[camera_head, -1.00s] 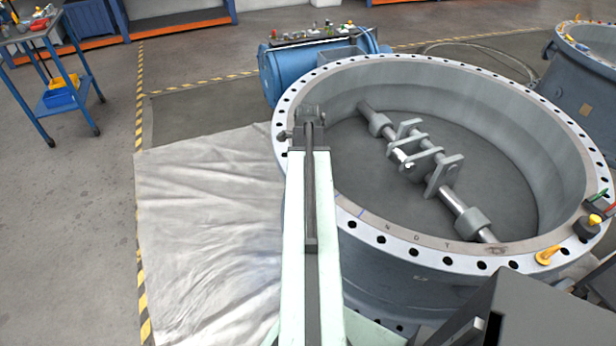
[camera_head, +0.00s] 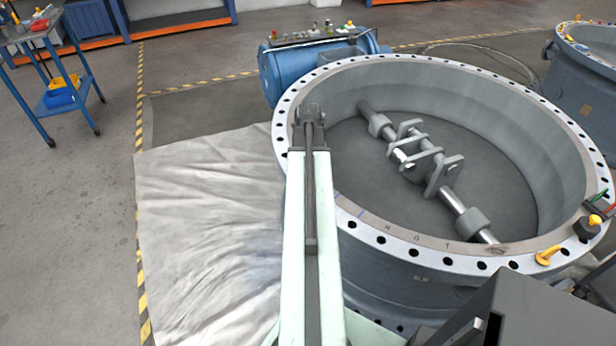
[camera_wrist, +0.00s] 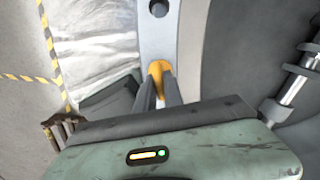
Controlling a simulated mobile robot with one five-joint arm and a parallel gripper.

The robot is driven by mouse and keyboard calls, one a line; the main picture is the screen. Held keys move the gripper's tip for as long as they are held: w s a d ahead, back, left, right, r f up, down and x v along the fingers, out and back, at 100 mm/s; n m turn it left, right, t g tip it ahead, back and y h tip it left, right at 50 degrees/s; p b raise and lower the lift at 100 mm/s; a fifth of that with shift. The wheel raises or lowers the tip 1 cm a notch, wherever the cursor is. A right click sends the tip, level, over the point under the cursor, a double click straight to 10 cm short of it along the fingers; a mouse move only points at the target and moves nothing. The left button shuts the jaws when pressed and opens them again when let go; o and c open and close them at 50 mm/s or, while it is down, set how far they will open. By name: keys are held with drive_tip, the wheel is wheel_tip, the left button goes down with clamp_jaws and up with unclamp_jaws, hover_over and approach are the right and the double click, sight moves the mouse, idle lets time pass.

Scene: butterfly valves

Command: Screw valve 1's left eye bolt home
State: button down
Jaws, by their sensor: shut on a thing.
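Valve 1 (camera_head: 410,282) is the big grey-blue ring body with a pale drilled flange on top. My gripper (camera_wrist: 158,92) is over the left side of its flange. In the wrist view its two dark fingers are shut on a yellow eye bolt (camera_wrist: 157,68), which stands at the flange face (camera_wrist: 158,36). The bolt's lower part and its thread are hidden, so I cannot tell how deep it sits. In the head view my arm and wrist hide this bolt and the fingertips.
Another yellow eye bolt (camera_head: 547,255) is on the flange at the front right, near a dark block with a yellow top (camera_head: 588,226). A shaft with brackets (camera_head: 425,160) crosses the bore. A blue cylinder (camera_head: 290,72) stands behind. A pale sheet (camera_head: 205,235) covers the floor at left.

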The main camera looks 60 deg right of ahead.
drive_tip(key=shift+m, duration=0.6)
drive_tip(key=c, duration=1.5)
unclamp_jaws()
drive_tip(key=shift+o, duration=0.2)
wheel_tip(320, 180, up, 8)
drive_tip(key=p, duration=0.8)
drive_tip(key=shift+f, duration=0.1)
